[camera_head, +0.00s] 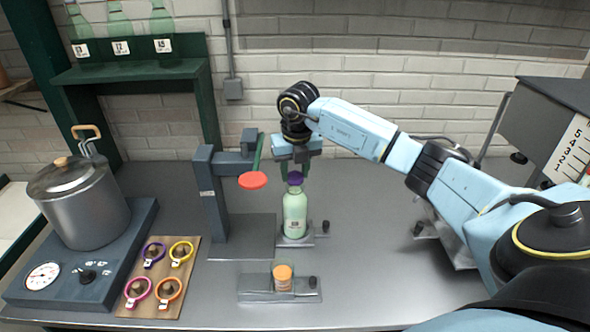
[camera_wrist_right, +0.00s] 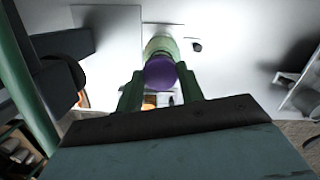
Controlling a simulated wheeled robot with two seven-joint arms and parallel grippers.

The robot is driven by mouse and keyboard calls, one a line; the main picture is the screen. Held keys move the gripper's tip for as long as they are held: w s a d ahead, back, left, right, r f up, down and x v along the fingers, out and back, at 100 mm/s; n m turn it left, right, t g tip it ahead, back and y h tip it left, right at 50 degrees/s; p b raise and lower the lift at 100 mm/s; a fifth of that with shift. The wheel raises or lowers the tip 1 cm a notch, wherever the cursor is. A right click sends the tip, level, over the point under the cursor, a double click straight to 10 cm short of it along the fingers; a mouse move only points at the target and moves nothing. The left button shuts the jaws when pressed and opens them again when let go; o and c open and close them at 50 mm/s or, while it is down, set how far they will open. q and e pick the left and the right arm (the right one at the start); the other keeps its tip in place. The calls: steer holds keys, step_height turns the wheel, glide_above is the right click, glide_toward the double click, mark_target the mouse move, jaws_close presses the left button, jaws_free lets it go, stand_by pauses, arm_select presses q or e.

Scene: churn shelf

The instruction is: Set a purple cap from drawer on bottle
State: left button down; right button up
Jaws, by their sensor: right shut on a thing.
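A pale green bottle (camera_head: 295,214) with a label stands upright on a small metal holder plate in the middle of the bench. A purple cap (camera_head: 295,178) is at the bottle's mouth. My right gripper (camera_head: 295,168) is above the bottle, pointing down, shut on the purple cap. In the right wrist view the cap (camera_wrist_right: 160,72) sits between the two green fingers, with the bottle (camera_wrist_right: 161,44) showing behind it. I cannot tell whether the cap is fully seated. No drawer can be made out clearly. My left gripper is not in view.
A grey stand with a red disc (camera_head: 253,180) is close left of the gripper. A clear block with an orange-topped jar (camera_head: 283,277) is in front. A wooden board (camera_head: 163,274) with coloured rings and a steel pot (camera_head: 83,205) are at left.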

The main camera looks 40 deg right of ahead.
steer(key=shift+r, duration=0.1)
stand_by(0.4)
steer(key=shift+f, duration=0.4)
steer(key=o, duration=1)
steer(key=shift+c, duration=0.6)
